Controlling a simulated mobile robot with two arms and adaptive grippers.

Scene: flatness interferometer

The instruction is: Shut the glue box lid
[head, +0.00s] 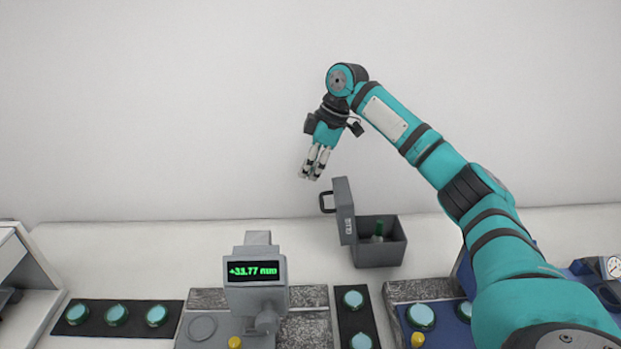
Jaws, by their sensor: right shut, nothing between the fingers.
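The glue box (379,253) is a small dark grey box on the bench, right of centre in the head view. Its lid (344,206) stands up, open, on the box's left side, with a dark handle (327,202) sticking out to the left. A green-topped item (378,230) shows inside the box. My right gripper (310,177) is shut and empty. It appears above and a little left of the lid, apart from it, pointing down. My left gripper is not in view.
A grey gauge with a green display (254,271) stands left of the box. Dark trays with round teal pieces (116,315) lie along the front. A blue unit with a dial (613,267) is at the right. The bench behind the gauge is clear.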

